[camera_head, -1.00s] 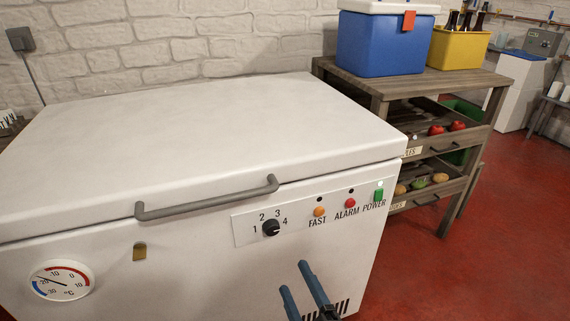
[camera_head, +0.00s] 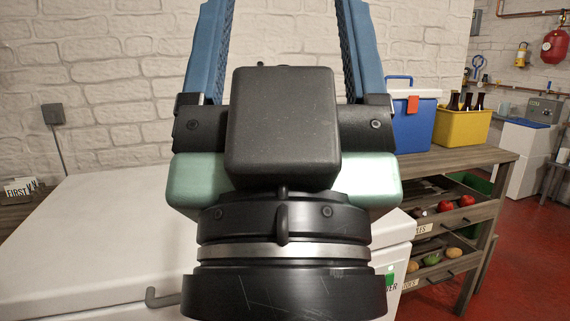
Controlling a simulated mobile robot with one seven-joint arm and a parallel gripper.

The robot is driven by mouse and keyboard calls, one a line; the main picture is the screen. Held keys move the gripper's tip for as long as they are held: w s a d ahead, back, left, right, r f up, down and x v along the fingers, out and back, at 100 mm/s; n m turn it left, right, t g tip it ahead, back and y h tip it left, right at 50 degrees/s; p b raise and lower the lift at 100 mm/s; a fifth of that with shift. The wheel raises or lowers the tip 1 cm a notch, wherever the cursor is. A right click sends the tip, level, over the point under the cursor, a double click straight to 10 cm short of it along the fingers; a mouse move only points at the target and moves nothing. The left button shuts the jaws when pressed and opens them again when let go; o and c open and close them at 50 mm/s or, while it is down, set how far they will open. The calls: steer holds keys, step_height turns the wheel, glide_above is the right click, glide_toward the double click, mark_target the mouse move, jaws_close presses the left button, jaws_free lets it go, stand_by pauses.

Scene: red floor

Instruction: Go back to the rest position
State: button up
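My gripper (camera_head: 272,50) stands large in the middle of the head view, pointing up, with its black wrist and green-and-black body below the fingers. Its two blue fingers are wide apart, with only the white brick wall showing between them. It is open and empty. The tips run out of the top of the picture. My gripper hides much of the white chest freezer (camera_head: 85,240) behind it, including most of the front panel.
A wooden shelf unit (camera_head: 480,160) stands at the right, bearing a blue cool box (camera_head: 412,125) and a yellow crate (camera_head: 462,127) with bottles. Its drawers hold red and green produce. Red floor (camera_head: 530,260) lies open at the far right. The freezer lid is shut.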

step_height(320, 180, up, 29)
steer(key=p, duration=2.6)
steer(key=shift+p, duration=0.3)
steer(key=shift+w+r, duration=0.1)
